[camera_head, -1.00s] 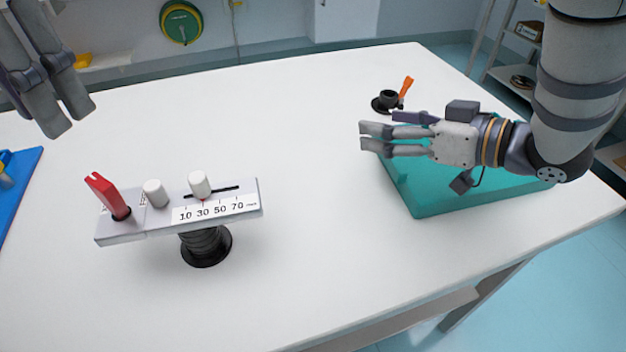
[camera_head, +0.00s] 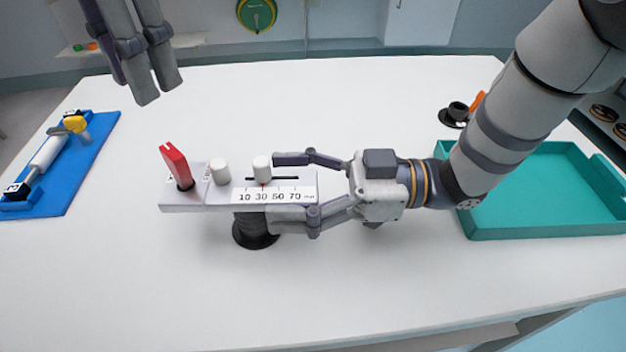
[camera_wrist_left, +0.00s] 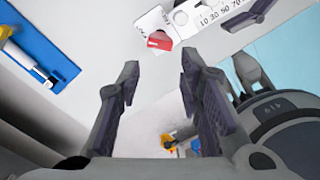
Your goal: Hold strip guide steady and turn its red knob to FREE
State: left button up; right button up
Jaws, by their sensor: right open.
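The strip guide (camera_head: 219,199) is a pale bar on a dark round stand, with a numbered scale and two white knobs. Its red knob (camera_head: 177,166) stands at the left end, its top tilted up and left; the left wrist view also shows the red knob (camera_wrist_left: 159,40) beside small lettering I cannot read surely. My right gripper (camera_head: 273,191) is open around the right part of the guide, one finger behind it and one in front; contact is unclear. My left gripper (camera_head: 158,92) hangs above and behind the red knob, apart from it. In its wrist view the left gripper (camera_wrist_left: 158,68) is open and empty.
A blue board (camera_head: 80,165) with a white and yellow device lies at the left. A teal tray (camera_head: 545,232) stands at the right, partly behind my right arm. A black piece with an orange handle (camera_head: 477,101) is at the back right. The front table is clear.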

aim_at(170, 150)
jog(key=c, duration=1.2)
pick_arm(q)
jog(key=shift+c, duration=0.5)
pick_arm(e)
jog(key=c, duration=0.4)
pick_arm(q)
jog(key=shift+c, duration=1)
pick_arm(e)
jog(key=shift+o, duration=0.2)
pick_arm(q)
jog(key=w+a+n+g+h, duration=0.3)
jog(key=n, duration=1.2)
jog(key=shift+n, duration=0.3)
jog(key=x, duration=1.2)
jog(key=shift+a, duration=0.1)
grip_shut()
